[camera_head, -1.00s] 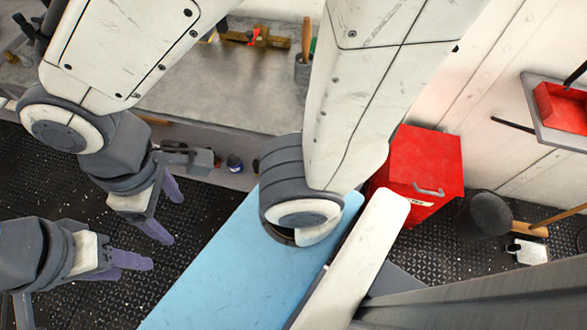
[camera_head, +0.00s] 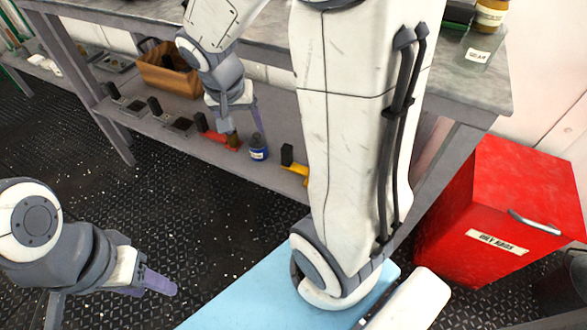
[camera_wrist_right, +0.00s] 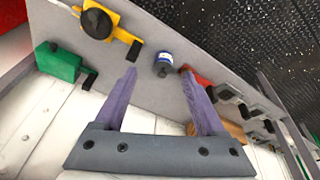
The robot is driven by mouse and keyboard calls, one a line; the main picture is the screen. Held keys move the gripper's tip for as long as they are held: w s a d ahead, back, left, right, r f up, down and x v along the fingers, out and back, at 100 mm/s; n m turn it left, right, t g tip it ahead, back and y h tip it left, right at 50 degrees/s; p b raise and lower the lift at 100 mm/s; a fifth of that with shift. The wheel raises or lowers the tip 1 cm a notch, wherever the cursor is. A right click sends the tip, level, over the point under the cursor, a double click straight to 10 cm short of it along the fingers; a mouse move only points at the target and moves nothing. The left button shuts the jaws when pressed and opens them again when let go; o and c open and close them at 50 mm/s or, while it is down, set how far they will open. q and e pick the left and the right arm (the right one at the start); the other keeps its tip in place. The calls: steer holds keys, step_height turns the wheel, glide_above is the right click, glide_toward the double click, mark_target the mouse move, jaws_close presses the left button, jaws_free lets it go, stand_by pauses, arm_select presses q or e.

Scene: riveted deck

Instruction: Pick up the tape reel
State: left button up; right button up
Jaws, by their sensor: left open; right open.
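A yellow, round-bodied reel with a dark hub and black handle, which looks like the tape reel (camera_wrist_right: 98,22), lies on the lower shelf at the top left of the right wrist view. In the head view only a yellow bit of it (camera_head: 298,170) shows; my right arm hides the rest. My right gripper (camera_head: 240,118) is open and empty at the lower shelf, left of the reel. In the wrist view its fingers (camera_wrist_right: 158,73) point toward a blue jar (camera_wrist_right: 163,65), with the reel to their left. My left gripper (camera_head: 150,283) is open and empty over the deck.
A red tool (camera_head: 213,134) and a brown basket (camera_head: 168,75) share the lower shelf (camera_head: 185,139). A green item (camera_wrist_right: 58,62) sits left of the reel in the wrist view. The workbench top (camera_head: 465,85) is above. A red box (camera_head: 500,215) stands at right.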

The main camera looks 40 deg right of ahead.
mark_target(286, 148)
steer(key=d+f+m+b, duration=0.1)
steer(key=d+f+b, duration=0.2)
steer(key=f, duration=0.1)
steer(key=w+d+f+m+b, duration=0.1)
steer(key=d+f+m+b, duration=0.1)
steer(key=d+f+b, duration=0.2)
steer(key=d+f+m+h+b, duration=0.1)
steer(key=d+f+m+b, duration=0.1)
steer(key=f, duration=0.4)
steer(key=shift+w+d+b, duration=0.2)
steer(key=shift+d+b, duration=0.2)
steer(key=shift+d, duration=0.2)
steer(key=shift+w+d+b, duration=0.15)
steer(key=shift+d+b, duration=0.25)
steer(key=shift+d, duration=0.15)
steer(key=shift+m, duration=0.3)
steer(key=b+x, duration=0.3)
steer(key=x, duration=0.4)
steer(key=shift+s+d+f+b, duration=0.1)
steer(key=shift+d+b, duration=0.05)
steer(key=shift+b, duration=0.25)
arm_select(q)
step_height(286, 148, down, 17)
arm_select(e)
jaws_close()
